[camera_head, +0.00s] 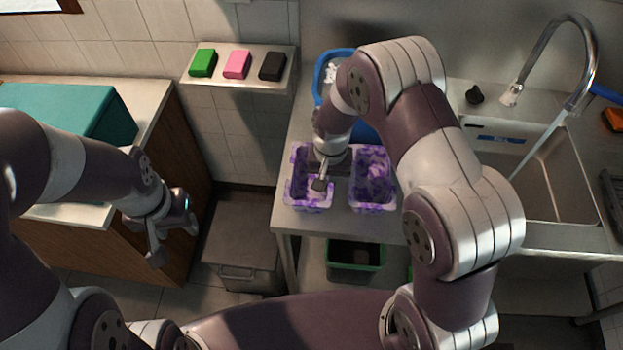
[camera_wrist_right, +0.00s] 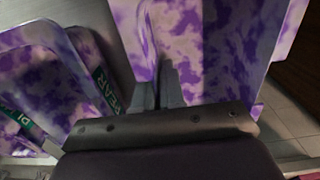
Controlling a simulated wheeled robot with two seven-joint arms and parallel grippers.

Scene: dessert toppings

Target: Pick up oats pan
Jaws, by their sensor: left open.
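Two purple-and-white marbled pans sit side by side in the head view, the left pan (camera_head: 297,192) and the right pan (camera_head: 375,190), at the table's front left. No oats label is readable. My right gripper (camera_head: 322,178) points down at the left pan. In the right wrist view, its fingers (camera_wrist_right: 157,88) are close together with the wall of the near marbled pan (camera_wrist_right: 235,50) between them. My left gripper (camera_head: 172,238) is open and empty, away from the pans.
A blue tub (camera_head: 322,72) stands behind the pans, partly hidden by my right arm. A sink (camera_head: 545,185) with a tall tap is to the right. Green, pink and black blocks (camera_head: 237,65) sit on a ledge. A grey bin (camera_head: 238,250) and dark green crate (camera_head: 355,256) are below.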

